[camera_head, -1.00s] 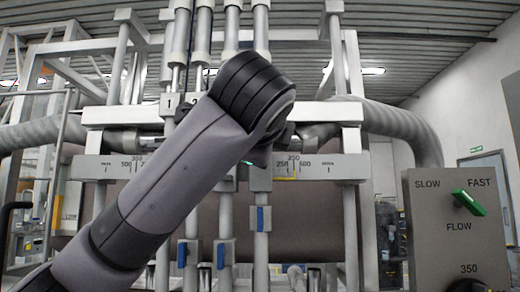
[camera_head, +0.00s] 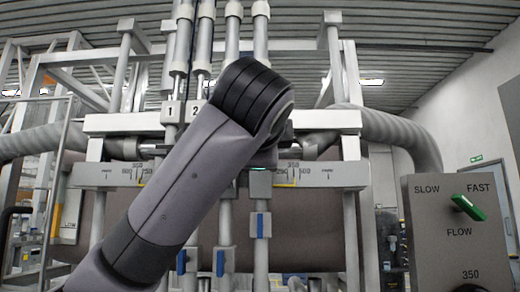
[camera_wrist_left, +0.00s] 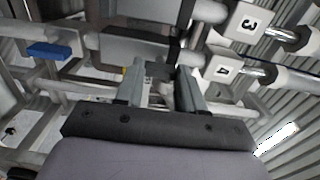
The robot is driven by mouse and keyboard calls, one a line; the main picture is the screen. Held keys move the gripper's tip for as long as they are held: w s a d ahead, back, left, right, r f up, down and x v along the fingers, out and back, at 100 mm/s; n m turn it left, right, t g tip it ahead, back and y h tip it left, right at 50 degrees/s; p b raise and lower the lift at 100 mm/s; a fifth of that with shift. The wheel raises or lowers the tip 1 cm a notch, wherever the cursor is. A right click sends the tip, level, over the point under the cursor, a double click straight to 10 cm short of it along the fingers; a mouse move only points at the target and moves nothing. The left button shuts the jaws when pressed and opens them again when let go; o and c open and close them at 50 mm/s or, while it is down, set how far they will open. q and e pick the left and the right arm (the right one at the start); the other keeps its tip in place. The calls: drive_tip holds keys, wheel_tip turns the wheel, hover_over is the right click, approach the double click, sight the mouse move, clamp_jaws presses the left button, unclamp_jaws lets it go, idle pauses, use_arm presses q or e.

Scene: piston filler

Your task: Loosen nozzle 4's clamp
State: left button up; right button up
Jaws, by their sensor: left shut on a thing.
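Plate 4 (camera_wrist_left: 222,71) marks nozzle 4's line in the left wrist view, with plate 3 (camera_wrist_left: 248,23) above it. My left gripper (camera_wrist_left: 160,82) has its two fingers on either side of a small dark block (camera_wrist_left: 159,70), which appears to be nozzle 4's clamp. The gripper is shut on it. The block's turn angle is hard to tell. In the head view my left arm crosses the middle and hides the gripper, the clamp and plates 3 and 4. Plates 1 (camera_head: 171,112) and 2 (camera_head: 194,108) show left of the arm. My right gripper is not in view.
A scale rail (camera_head: 325,174) runs across the machine. Blue valve handles (camera_head: 260,225) sit on the vertical tubes below it. A control box (camera_head: 458,230) with a green knob (camera_head: 468,206) stands at the right. A blue part (camera_wrist_left: 48,50) lies left of the gripper.

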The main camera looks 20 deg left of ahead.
use_arm(q)
drive_tip(key=o, duration=1)
drive_tip(key=shift+o, duration=0.2)
drive_tip(key=b+v, duration=0.2)
drive_tip(key=v, duration=0.5)
drive_tip(key=shift+s, duration=0.1)
